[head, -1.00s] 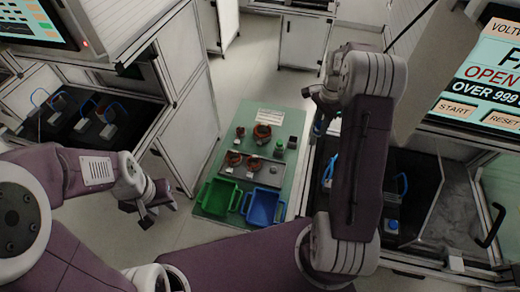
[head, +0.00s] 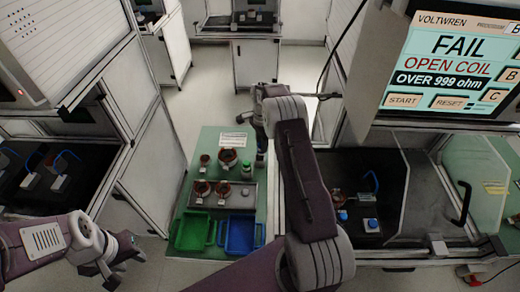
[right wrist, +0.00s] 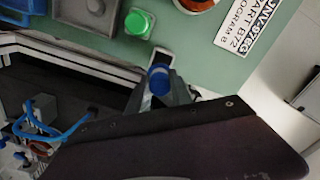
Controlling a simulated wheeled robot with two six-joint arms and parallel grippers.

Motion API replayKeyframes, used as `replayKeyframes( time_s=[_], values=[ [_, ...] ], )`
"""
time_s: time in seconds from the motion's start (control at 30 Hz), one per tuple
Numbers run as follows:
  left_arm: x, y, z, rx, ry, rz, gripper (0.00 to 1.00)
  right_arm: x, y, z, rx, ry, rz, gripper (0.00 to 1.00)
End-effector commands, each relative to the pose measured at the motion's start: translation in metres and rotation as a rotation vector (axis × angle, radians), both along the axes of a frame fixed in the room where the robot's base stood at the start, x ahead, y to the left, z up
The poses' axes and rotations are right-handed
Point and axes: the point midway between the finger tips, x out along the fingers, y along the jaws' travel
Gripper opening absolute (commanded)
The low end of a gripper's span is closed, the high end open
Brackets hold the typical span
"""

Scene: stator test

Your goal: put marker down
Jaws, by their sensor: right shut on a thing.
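The marker (right wrist: 158,79) shows its round blue end between the finger tips of my right gripper (right wrist: 162,92) in the right wrist view. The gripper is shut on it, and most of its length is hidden. In the head view my right gripper (head: 262,122) is over the right edge of the green table (head: 208,150); the marker cannot be made out there. My left gripper (head: 122,262) is at the lower left, open and empty, away from the table.
A green-topped item (right wrist: 138,22) stands close to the marker. A printed card (right wrist: 246,24), copper-wound stators (head: 227,157), a metal tray (head: 242,196), a green bin (head: 192,232) and a blue bin (head: 238,235) occupy the table. The tester screen (head: 452,62) reads FAIL, OPEN COIL.

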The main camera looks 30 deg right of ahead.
Motion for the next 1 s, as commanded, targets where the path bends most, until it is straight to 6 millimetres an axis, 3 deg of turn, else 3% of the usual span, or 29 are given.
replayKeyframes(
  time_s=[0.23, 0.47, 1.0],
  values=[
    [0.000, 0.000, 0.005, 0.000, 0.000, 0.000, 0.36, 0.005, 0.005, -0.010, 0.001, 0.002, 0.000, 0.00],
    [0.000, 0.000, 0.016, 0.000, 0.000, 0.000, 0.36, 0.005, 0.005, -0.043, 0.001, 0.002, 0.000, 0.00],
    [0.000, 0.000, 0.005, 0.000, 0.000, 0.000, 0.36, 0.005, 0.005, -0.056, 0.000, 0.000, 0.000, 0.00]
  ],
)
